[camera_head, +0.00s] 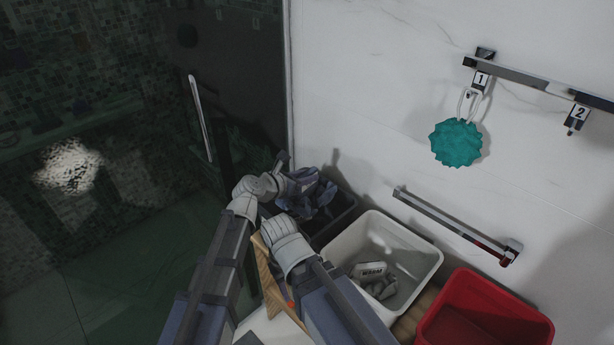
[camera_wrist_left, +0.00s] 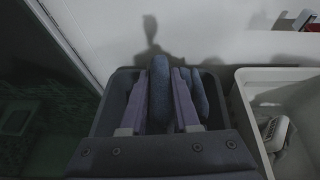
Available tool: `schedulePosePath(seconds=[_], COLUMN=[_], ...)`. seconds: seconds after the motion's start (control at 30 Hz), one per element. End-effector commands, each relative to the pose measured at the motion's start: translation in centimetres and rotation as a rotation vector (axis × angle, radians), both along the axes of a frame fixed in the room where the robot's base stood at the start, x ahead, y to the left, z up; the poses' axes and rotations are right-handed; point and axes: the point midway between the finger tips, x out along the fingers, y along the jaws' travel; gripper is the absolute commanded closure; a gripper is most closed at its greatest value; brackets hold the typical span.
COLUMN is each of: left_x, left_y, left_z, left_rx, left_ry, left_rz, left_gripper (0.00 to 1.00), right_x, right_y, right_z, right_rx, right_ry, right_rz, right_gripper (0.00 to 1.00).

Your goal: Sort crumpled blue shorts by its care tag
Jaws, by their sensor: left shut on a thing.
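My left gripper (camera_head: 303,186) is shut on the crumpled blue shorts and is over the dark bin (camera_head: 343,217). In the left wrist view, the blue shorts (camera_wrist_left: 160,92) show as a dark blue bulge between the two fingers (camera_wrist_left: 157,100), with more blue beside the right finger. The dark bin (camera_wrist_left: 215,85) lies behind and below the fingers. No care tag can be made out. My right arm comes in from the bottom in the head view; its gripper fingers are hidden.
A white bin (camera_head: 428,252) stands right of the dark bin, with a pale labelled piece (camera_head: 370,269) inside. A red bin (camera_head: 470,312) is farther right. A teal pouf (camera_head: 457,143) hangs on the wall above a metal bar (camera_head: 450,222). A dark glass panel is at the left.

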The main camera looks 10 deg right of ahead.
Motion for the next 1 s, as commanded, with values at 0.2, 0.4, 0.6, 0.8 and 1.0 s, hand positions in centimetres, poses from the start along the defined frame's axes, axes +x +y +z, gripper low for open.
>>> schedulePosePath(seconds=[0.2, 0.4, 0.6, 0.8, 1.0], left_x=[0.0, 0.0, 0.0, 0.0, 0.0], left_y=[0.0, 0.0, 0.0, 0.0, 0.0], left_z=[-3.1, -3.6, -3.5, -3.5, -3.5], left_rx=[-0.001, -0.001, -0.001, 0.000, 0.000], left_ry=[-0.001, -0.001, -0.001, 0.000, 0.000], left_rz=[0.000, 0.000, 0.000, 0.000, 0.000], left_gripper=[1.00, 1.00, 1.00, 0.48, 0.35], right_x=[0.0, 0.0, 0.0, 0.0, 0.0], right_y=[0.0, 0.0, 0.0, 0.0, 0.0], right_z=[-3.1, -3.6, -3.5, -3.5, -3.5], right_rx=[0.000, 0.000, 0.000, 0.000, 0.000], right_ry=[0.000, 0.000, 0.000, 0.000, 0.000], right_rz=[0.000, 0.001, 0.000, 0.000, 0.000], right_gripper=[0.50, 0.50, 0.50, 0.50, 0.50])
